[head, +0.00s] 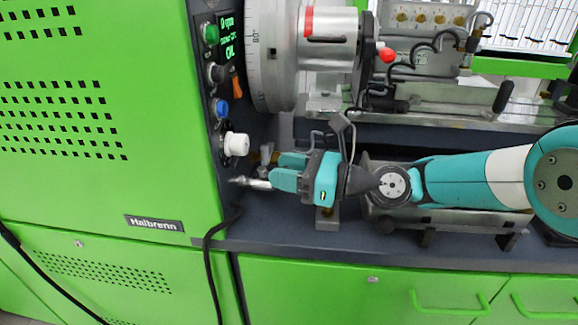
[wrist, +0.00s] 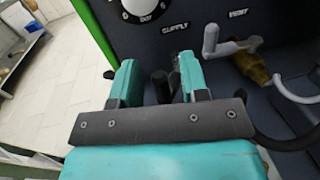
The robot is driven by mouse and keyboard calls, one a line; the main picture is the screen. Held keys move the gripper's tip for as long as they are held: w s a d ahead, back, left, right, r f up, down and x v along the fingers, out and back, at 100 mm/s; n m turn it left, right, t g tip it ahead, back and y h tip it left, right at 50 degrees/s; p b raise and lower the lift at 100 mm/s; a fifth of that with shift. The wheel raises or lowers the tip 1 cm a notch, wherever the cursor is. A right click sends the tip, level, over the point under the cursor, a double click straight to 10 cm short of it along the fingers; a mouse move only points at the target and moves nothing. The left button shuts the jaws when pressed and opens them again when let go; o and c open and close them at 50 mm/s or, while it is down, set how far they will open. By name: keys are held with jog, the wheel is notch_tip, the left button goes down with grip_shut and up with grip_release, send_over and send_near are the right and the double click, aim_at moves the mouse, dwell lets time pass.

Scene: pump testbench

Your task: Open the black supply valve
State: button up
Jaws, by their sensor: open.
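My gripper (wrist: 158,76) is open in the wrist view, its two teal fingers pointing at the dark panel under the SUPPLY label (wrist: 176,28). In the head view my gripper (head: 274,170) reaches left toward the green cabinet's side panel, low down. The black valve cannot be made out there.
The grey vent lever (wrist: 226,45) with a brass fitting (wrist: 252,68) sits close right of my right finger, under the VENT label (wrist: 238,13). In the head view, a white knob (head: 236,144) is above left of my gripper and a large grey drum (head: 271,60) above it.

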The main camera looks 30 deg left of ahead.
jog(key=shift+r, duration=0.1)
notch_tip(320, 180, up, 20)
jog(key=p, duration=0.2)
dwell(0.3)
